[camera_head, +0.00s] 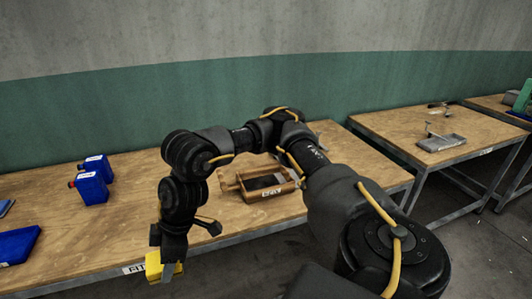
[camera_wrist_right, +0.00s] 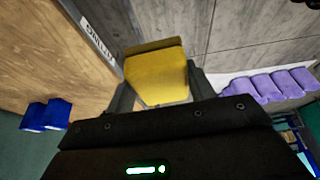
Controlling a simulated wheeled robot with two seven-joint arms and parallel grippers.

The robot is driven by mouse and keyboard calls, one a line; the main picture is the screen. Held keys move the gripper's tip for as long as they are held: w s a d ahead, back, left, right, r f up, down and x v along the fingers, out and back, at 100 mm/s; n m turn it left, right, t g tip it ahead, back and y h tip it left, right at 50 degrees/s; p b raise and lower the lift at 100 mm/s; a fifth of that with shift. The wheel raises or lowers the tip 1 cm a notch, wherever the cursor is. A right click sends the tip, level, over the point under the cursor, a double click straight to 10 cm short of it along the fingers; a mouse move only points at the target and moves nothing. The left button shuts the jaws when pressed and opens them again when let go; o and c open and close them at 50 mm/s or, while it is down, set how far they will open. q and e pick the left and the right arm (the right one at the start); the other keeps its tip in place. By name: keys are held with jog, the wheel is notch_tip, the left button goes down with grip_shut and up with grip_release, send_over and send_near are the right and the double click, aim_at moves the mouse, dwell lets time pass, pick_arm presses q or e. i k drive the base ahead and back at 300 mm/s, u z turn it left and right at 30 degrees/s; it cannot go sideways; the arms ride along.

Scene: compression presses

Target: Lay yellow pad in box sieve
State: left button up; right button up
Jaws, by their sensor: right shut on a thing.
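The yellow pad (camera_head: 163,268) is a thick block at the front edge of the left table in the head view. My right gripper (camera_head: 164,258) is shut on it and points downward. In the right wrist view the yellow pad (camera_wrist_right: 158,76) sits between the two fingers of my right gripper (camera_wrist_right: 160,88). The box sieve (camera_head: 266,186) looks like a wooden box with a dark inside, on the same table, to the right of the gripper and behind it. My arm partly hides its back. My left gripper is out of view.
Blue bottles (camera_head: 91,187) with red caps stand at the left of the wooden table (camera_head: 110,228). A blue tray (camera_head: 18,245) lies at the left edge. A second table to the right holds a grey metal tray (camera_head: 441,142). Purple objects (camera_wrist_right: 272,86) show in the right wrist view.

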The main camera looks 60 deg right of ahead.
aim_at(264, 186)
jog(key=z, duration=0.85)
jog(key=i, duration=1.3)
jog(key=z, duration=0.6)
